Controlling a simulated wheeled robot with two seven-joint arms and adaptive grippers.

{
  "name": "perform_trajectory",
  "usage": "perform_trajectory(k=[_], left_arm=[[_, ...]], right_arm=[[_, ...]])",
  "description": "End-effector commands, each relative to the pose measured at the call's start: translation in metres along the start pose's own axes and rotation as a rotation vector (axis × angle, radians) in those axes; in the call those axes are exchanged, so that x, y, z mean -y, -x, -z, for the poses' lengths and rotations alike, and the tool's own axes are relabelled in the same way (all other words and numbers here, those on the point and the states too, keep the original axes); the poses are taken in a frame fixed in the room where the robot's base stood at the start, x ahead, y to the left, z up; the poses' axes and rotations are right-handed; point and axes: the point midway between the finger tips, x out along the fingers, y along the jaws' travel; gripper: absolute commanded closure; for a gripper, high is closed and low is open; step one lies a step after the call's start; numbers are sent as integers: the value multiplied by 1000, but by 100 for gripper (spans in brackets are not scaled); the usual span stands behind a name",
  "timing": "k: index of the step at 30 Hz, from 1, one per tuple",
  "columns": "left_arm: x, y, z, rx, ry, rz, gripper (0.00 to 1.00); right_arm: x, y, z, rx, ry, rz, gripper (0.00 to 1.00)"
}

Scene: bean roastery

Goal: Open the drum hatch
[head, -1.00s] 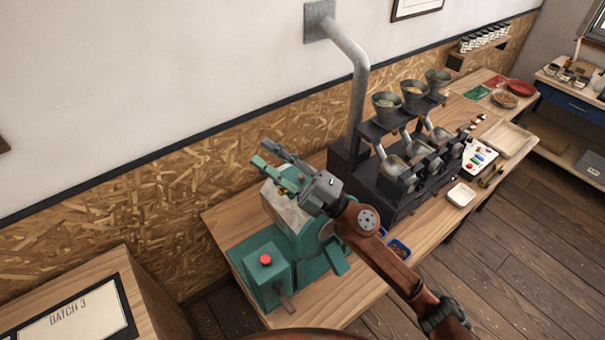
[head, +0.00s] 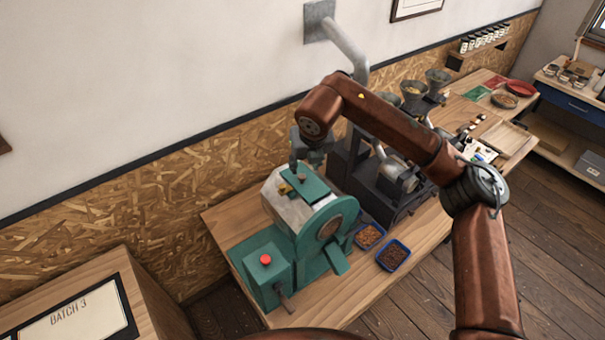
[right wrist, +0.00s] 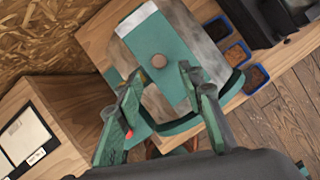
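The roaster drum (head: 281,208) is a pale metal body with a green end ring, on the wooden bench. The drum hatch (head: 314,190) is a green plate lying flat on top, apparently closed. Its round brown knob (right wrist: 159,61) shows clearly in the right wrist view, near the middle of the green hatch (right wrist: 177,80). My right gripper (head: 294,165) hangs over the far side of the hatch in the head view. In the right wrist view my right gripper (right wrist: 160,70) is open, its fingers apart on either side of the knob's line, with nothing between them. My left gripper is not in view.
A green box with a red button (head: 265,259) stands at the drum's near left. Blue trays of beans (head: 393,255) lie to its right. The dark sample roaster (head: 372,196) with funnels stands close behind on the right. A duct (head: 346,45) rises by the wall.

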Motion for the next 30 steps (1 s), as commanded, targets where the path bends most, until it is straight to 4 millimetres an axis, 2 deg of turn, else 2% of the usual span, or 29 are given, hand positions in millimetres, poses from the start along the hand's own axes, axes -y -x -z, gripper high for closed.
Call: perform_trajectory(k=[9, 13, 24, 30], left_arm=[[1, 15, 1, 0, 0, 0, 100], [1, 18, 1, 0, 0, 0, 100], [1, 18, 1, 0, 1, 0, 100], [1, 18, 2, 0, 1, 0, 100]], right_arm=[[-2, -49, 1, -5, 1, -6, 64], [-2, -62, 1, -4, 2, -5, 64], [-2, -69, 1, -2, 3, -7, 64], [-2, -69, 1, -2, 3, -7, 78]])
